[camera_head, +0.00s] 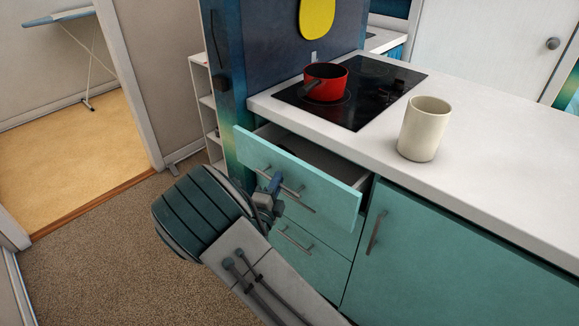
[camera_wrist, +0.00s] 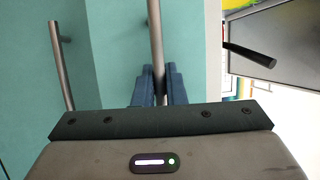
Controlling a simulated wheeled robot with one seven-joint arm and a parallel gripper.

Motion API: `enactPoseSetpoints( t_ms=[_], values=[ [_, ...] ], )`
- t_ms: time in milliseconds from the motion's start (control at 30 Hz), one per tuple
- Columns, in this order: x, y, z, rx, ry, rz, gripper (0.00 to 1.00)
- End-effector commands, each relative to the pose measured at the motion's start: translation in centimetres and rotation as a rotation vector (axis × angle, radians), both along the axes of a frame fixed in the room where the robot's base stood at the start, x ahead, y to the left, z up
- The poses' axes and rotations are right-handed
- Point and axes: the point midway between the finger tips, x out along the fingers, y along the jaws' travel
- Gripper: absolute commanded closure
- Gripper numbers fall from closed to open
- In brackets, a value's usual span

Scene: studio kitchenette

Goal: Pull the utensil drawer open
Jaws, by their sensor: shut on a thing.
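The utensil drawer (camera_head: 308,181) is the top teal drawer under the counter, and it stands partly open with a dark gap behind its front. Its metal bar handle (camera_head: 290,188) runs along the front; it also shows upright in the wrist view (camera_wrist: 156,35). My gripper (camera_head: 273,184) is at this handle, its blue fingers on either side of the bar in the wrist view (camera_wrist: 159,84). It is shut on the handle. The drawer's contents are mostly hidden, with only something dark visible inside.
A second drawer handle (camera_head: 295,242) lies below. A cupboard door (camera_head: 440,255) is to the right. On the white counter (camera_head: 480,160) stand a cream cup (camera_head: 425,130) and, on the black hob (camera_head: 385,88), a red pot (camera_head: 325,82). Carpeted floor (camera_head: 110,235) is clear at left.

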Motion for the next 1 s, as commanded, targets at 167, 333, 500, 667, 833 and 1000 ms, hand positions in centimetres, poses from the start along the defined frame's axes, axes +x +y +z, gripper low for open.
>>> enactPoseSetpoints(
  t_ms=[167,333,500,667,833,1000],
  values=[
    [-4.2,3.3,0.4,-0.003,0.006,0.006,1.00],
    [-7.6,5.9,0.3,-0.003,0.004,0.004,1.00],
    [-10.3,8.0,0.1,-0.003,0.004,0.003,1.00],
    [-12.1,9.4,0.0,-0.002,0.004,0.001,1.00],
    [-13.3,10.3,-0.1,-0.002,0.003,0.000,1.00],
    [-13.6,10.5,-0.1,-0.001,0.003,-0.002,1.00]
  ],
)
